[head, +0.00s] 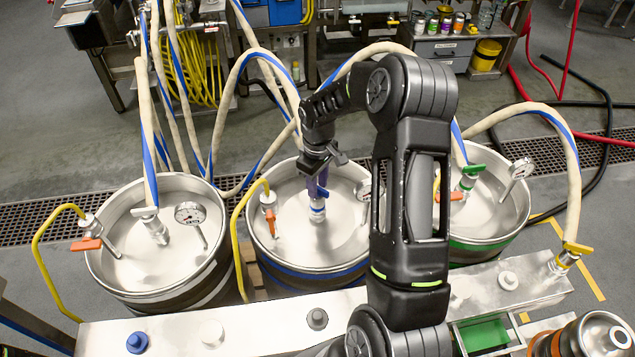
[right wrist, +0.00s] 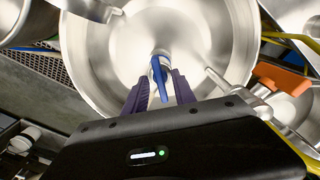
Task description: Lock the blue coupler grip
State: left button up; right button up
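The middle keg (head: 345,235) has a blue rim band and a steel coupler with a blue grip (right wrist: 159,80) on its top. My right gripper (right wrist: 160,84) comes down over this coupler. Its two purple fingers stand on either side of the blue grip, apart from each other, with narrow gaps seeming to show beside the grip. In the head view the right gripper (head: 318,180) hangs over the middle keg, and the fingers and wrist mostly hide the grip. My left gripper is not in view.
The left keg (head: 125,265) and the green-banded right keg (head: 505,215) stand on either side. An orange-handled valve (head: 268,198) with a yellow hose and a gauge (head: 365,190) flank the coupler. Striped hoses (head: 228,110) arch overhead. A steel bench (head: 250,330) runs in front.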

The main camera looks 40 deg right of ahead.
jog(key=shift+c, duration=0.4)
grip_shut()
